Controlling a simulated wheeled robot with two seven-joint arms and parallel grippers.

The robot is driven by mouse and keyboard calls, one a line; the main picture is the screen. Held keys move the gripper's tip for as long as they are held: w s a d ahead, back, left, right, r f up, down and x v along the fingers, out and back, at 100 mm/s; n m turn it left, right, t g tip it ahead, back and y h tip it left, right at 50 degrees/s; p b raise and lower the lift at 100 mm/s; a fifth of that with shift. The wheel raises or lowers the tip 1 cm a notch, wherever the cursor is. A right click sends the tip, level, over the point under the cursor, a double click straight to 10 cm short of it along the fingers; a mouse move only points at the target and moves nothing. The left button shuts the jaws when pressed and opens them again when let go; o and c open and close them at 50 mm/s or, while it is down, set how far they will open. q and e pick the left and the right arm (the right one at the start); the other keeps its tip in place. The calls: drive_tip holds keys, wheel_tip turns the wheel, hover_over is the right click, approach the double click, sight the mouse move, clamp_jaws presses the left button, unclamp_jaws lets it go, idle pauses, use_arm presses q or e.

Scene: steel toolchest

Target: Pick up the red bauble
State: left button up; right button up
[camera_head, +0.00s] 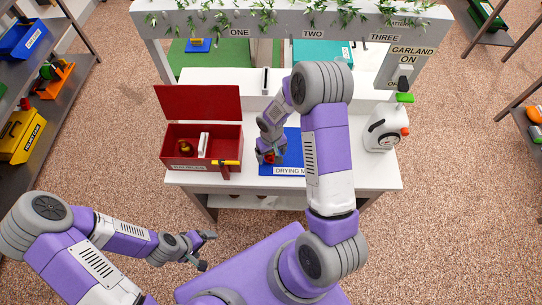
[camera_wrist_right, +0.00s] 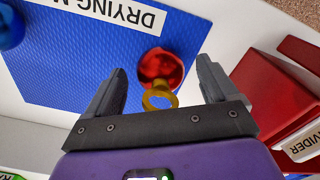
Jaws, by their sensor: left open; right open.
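The red bauble (camera_wrist_right: 160,65) lies at the edge of the blue drying mat (camera_wrist_right: 90,55), its gold loop turned toward my right gripper (camera_wrist_right: 161,72). The right gripper is open, with one finger on either side of the bauble and visible gaps between. In the head view, the right gripper (camera_head: 269,156) is low over the left edge of the mat (camera_head: 291,140), and the red of the bauble shows at its tips. My right arm hides much of the mat. My left gripper (camera_head: 205,250) is open and empty, away from the table.
An open red box (camera_head: 230,143) with a white divider stands left of the mat. A blue bauble (camera_wrist_right: 8,28) is on the mat. A white jug (camera_head: 383,130) stands at the right. A garlanded beam (camera_head: 300,22) spans the back.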

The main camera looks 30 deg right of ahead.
drive_tip(key=shift+c, duration=0.3)
drive_tip(key=c, duration=0.7)
drive_tip(key=shift+c, duration=0.2)
wheel_tip(320, 180, up, 10)
drive_tip(key=shift+w+a+r+p, duration=0.1)
drive_tip(key=shift+w+a+p, duration=0.05)
drive_tip(key=shift+p, duration=0.4)
drive_tip(key=w+a+r+p, duration=0.4)
drive_tip(key=w+a, duration=0.6)
drive_tip(key=a, duration=0.3)
drive_tip(key=shift+w+a+r, duration=0.35)
drive_tip(key=shift+w+r, duration=0.05)
drive_tip(key=shift+r, duration=0.25)
